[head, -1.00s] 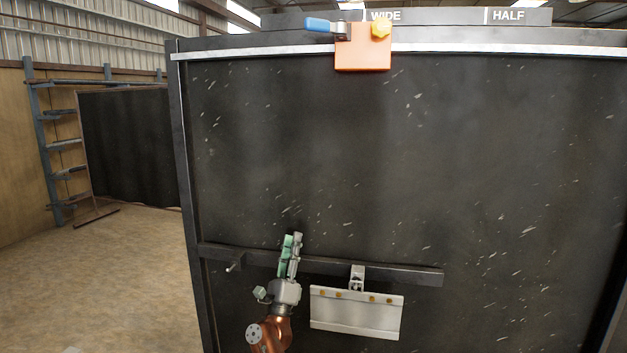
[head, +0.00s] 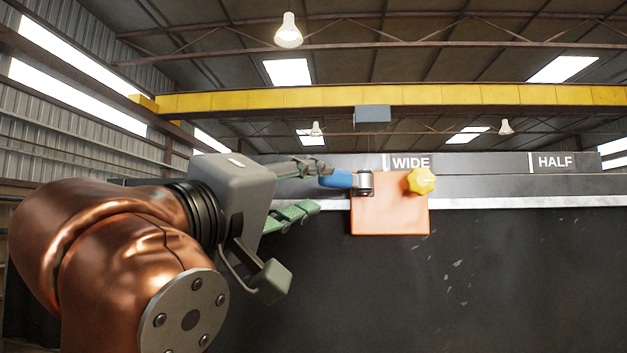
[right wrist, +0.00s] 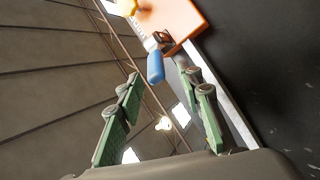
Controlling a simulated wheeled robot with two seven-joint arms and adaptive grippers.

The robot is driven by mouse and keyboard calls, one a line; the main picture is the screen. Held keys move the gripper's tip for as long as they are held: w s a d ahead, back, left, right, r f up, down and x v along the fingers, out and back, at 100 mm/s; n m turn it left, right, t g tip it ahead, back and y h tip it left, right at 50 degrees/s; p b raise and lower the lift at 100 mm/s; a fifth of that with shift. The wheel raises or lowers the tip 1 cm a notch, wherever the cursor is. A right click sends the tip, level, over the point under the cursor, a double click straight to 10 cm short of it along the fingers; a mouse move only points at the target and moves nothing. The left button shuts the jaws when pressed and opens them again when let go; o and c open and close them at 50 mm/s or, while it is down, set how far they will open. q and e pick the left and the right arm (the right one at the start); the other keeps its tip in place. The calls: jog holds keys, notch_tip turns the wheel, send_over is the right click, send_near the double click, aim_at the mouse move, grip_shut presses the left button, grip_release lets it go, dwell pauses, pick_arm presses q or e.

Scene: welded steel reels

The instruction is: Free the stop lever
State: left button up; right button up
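The stop lever (head: 338,180) has a blue handle that points left from a grey pivot on an orange block (head: 390,216). A yellow lobed knob (head: 421,180) sits on the block's upper right. My right gripper (head: 318,188) is open, its green-padded fingers pointing at the handle's free end from the left. In the right wrist view the blue handle (right wrist: 155,67) lies near the fingertips, in the gap between the two fingers; I cannot tell whether they touch it. My left gripper is not in view.
The block sits on a pale rail (head: 530,202) along the top of a dark panel (head: 480,280). A backing strip behind carries the marks WIDE (head: 410,162) and HALF (head: 555,161), right of the lever. Open air lies above the strip.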

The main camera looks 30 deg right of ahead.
aim_at(329, 181)
jog(key=shift+w+d+r+t+p, duration=0.25)
jog(key=shift+d+r+t+p, duration=0.05)
jog(key=shift+d+r, duration=0.3)
jog(key=p+x, duration=0.1)
jog(key=x, duration=0.4)
jog(key=shift+s+d+f, duration=0.1)
jog(key=shift+w+d, duration=0.35)
jog(key=shift+w, duration=0.05)
jog(key=shift+s, duration=0.1)
jog(key=c, duration=0.3)
grip_shut()
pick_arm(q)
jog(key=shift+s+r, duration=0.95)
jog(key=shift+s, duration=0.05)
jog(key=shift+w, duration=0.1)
